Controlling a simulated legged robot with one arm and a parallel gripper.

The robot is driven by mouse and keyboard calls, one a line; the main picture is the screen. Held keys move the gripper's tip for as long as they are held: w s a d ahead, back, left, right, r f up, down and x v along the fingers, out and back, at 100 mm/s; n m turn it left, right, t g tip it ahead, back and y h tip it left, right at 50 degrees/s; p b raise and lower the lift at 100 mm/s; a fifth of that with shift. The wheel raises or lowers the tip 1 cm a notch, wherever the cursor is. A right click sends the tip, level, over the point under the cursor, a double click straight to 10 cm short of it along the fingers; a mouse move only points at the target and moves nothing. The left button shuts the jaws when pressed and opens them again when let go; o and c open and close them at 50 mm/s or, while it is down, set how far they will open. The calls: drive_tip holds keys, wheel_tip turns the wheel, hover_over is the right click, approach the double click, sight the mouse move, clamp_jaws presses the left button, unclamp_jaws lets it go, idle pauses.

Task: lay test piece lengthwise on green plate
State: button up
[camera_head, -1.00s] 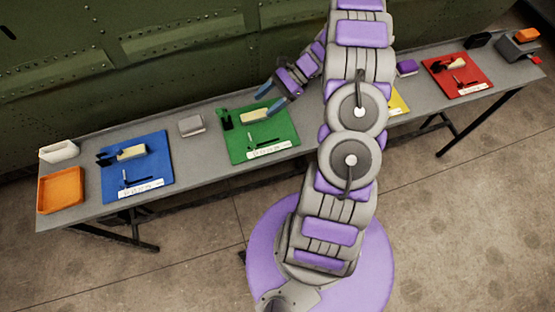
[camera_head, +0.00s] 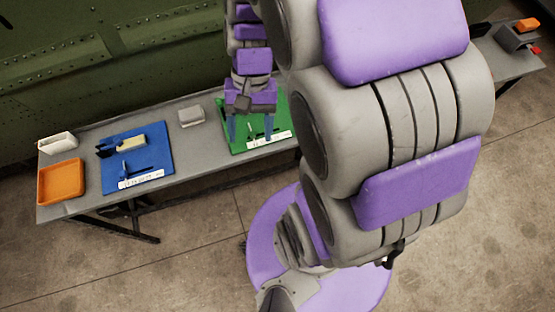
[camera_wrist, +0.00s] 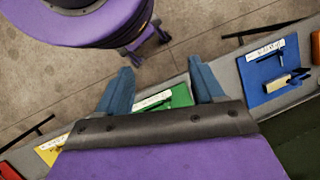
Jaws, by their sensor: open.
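The green plate (camera_head: 285,112) lies on the grey table, partly hidden behind my gripper (camera_head: 250,139). A white label strip (camera_head: 270,141) lies along its front edge. A thin dark piece (camera_head: 250,130) shows between my fingers; I cannot tell whether it is the test piece. The cream block on this plate is hidden now. In the wrist view, the green plate (camera_wrist: 181,97) shows between the blue fingers (camera_wrist: 159,64). Whether the fingertips touch the plate cannot be told.
Left of the green plate are a grey box (camera_head: 191,117), a blue plate (camera_head: 155,165) with a cream block (camera_head: 131,142), an orange tray (camera_head: 60,183) and a white bin (camera_head: 57,143). A yellow plate (camera_wrist: 50,150) shows in the wrist view. The riveted green panel (camera_head: 100,60) stands behind.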

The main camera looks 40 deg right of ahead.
drive_tip(key=s+r+n+t+h, duration=0.1)
drive_tip(key=s+n, duration=0.4)
drive_tip(key=s, duration=0.5)
drive_tip(key=shift+s+a+r+n+t+h, duration=0.25)
drive_tip(key=shift+s+r+n+h, duration=0.2)
drive_tip(key=shift+h, duration=0.75)
drive_tip(key=shift+w, duration=0.1)
